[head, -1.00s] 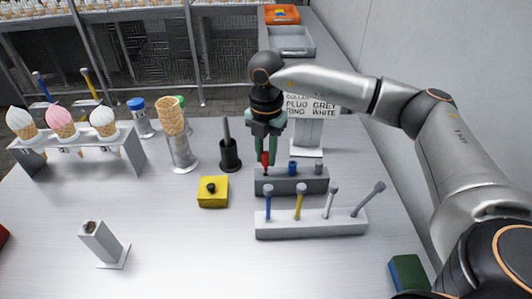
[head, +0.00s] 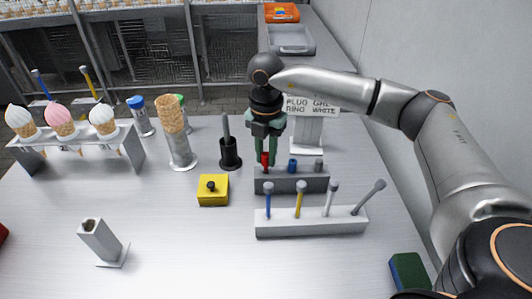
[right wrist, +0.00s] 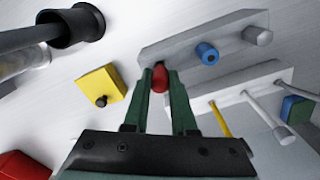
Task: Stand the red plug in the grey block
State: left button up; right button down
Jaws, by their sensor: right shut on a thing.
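The red plug (head: 266,159) is upright at the left end of the grey block (head: 291,181). My right gripper (head: 267,155) points down over that end, its green fingers shut on the plug. The right wrist view shows the red plug (right wrist: 160,78) between the fingertips (right wrist: 160,88), against the end of the grey block (right wrist: 185,44). The plug's lower end is hidden, so I cannot tell how deep it sits. A blue plug (head: 292,165) and a grey plug (head: 318,165) stand in the same block. My left gripper is not in view.
A white block (head: 312,226) with several pegs stands in front. A yellow block (head: 212,192) with a black knob and a black holder (head: 230,153) are to the left. A sign (head: 308,110) stands behind. The front middle of the table is clear.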

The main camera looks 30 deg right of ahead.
jog(key=shift+f+b, duration=0.7)
jog(key=shift+f, duration=0.55)
jog(key=c, duration=0.6)
grip_release()
jog(key=shift+c, duration=0.2)
notch_tip(320, 180, up, 13)
jog(key=shift+f+p, duration=0.2)
jog(key=shift+p, duration=0.15)
jog(key=shift+s, duration=0.1)
